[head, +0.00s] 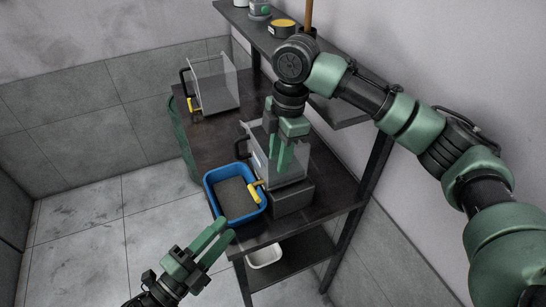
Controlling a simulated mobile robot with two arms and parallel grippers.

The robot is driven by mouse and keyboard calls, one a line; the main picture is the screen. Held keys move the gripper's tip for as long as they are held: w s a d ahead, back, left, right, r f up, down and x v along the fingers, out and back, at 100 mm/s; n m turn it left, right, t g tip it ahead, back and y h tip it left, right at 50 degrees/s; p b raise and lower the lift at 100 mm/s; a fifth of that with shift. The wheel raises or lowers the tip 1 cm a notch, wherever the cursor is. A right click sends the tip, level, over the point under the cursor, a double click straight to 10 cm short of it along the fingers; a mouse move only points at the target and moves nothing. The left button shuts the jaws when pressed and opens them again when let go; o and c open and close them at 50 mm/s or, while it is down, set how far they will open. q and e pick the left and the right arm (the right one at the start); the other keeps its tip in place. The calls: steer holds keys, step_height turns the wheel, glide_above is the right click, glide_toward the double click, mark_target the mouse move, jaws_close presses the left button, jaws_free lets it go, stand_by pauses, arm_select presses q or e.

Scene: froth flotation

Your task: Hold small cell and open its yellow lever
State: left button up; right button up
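The nearer clear-walled cell (292,172) stands on a grey block on the dark table. It has a black handle (240,148) on its left and a yellow lever (257,191) low at its front left, beside a blue tray (209,190). My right gripper (280,167) points down at this cell, its fingers overlapping the clear walls. I cannot tell whether they grip a wall. My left gripper (226,231) is open and empty, its fingertips close to the tray's front edge, short of the lever. Which cell is the small one is not clear from size.
Another clear cell (218,88) with its own yellow lever (194,104) stands at the table's back left. The blue tray holds grey material. A shelf (262,32) with containers is above. A white bin (265,257) is below. The floor at left is clear.

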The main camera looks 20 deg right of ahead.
steer(key=shift+r, duration=0.1)
step_height(320, 180, up, 12)
steer(key=d, duration=0.1)
steer(key=shift+d, duration=0.2)
steer(key=shift+w+f, duration=0.1)
steer(key=shift+f, duration=0.1)
